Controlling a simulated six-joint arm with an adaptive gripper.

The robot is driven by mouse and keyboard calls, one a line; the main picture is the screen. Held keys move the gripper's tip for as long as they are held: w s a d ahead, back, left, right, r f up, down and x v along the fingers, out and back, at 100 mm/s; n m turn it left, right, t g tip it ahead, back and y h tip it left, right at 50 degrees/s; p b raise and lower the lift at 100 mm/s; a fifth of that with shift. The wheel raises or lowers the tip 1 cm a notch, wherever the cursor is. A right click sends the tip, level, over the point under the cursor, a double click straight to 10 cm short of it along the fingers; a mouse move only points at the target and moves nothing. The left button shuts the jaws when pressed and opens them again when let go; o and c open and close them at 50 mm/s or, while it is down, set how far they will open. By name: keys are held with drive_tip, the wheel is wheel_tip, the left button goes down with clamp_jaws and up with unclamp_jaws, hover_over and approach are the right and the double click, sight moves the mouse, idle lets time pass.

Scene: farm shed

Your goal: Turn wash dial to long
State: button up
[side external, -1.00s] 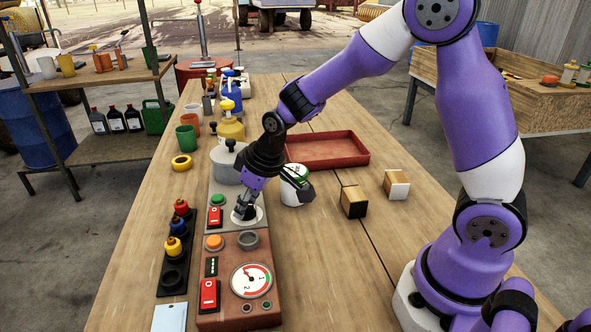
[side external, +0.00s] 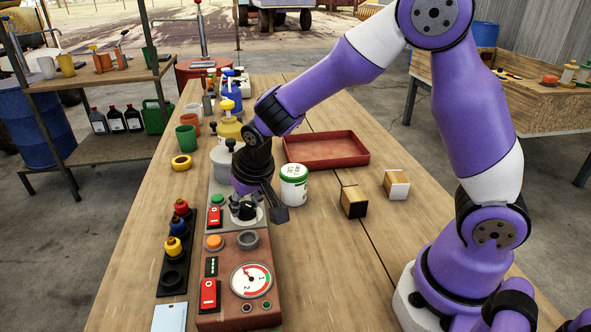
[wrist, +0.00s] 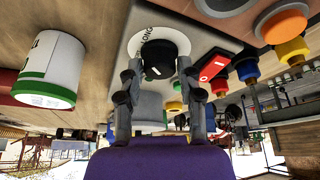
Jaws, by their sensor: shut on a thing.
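The wash dial (wrist: 157,52) is a black knob with a white mark, set on a white round plate with lettering that reads "LONG" in the wrist view. Its white plate (side external: 261,217) also shows in the side view, on the grey panel. My gripper (side external: 243,208) is over the dial from above. In the wrist view my gripper (wrist: 157,72) has one finger on each side of the knob, shut on it. The fingers hide part of the knob, and I cannot read exactly where its mark points from the side.
A red switch (side external: 215,216) and green button (side external: 218,199) sit left of the dial. A brown panel with a gauge (side external: 251,281) lies in front. A white-and-green can (side external: 294,186) stands close on the right, and a red tray (side external: 327,149) lies behind.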

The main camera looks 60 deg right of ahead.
drive_tip(key=shift+s+f, duration=0.1)
clamp_jaws()
drive_tip(key=o, duration=1.2)
unclamp_jaws()
drive_tip(key=shift+c, duration=0.2)
drive_tip(key=shift+r, duration=0.3)
drive_tip(key=v, duration=1.1)
drive_tip(key=shift+r, duration=0.3)
drive_tip(key=s+d+r+n+t+y, duration=0.1)
drive_tip(key=s+d+n, duration=0.2)
drive_tip(key=s, duration=0.9)
drive_tip(key=shift+s+d+r+n, duration=0.2)
drive_tip(key=shift+d+r+n, duration=0.15)
drive_tip(key=shift+d, duration=0.2)
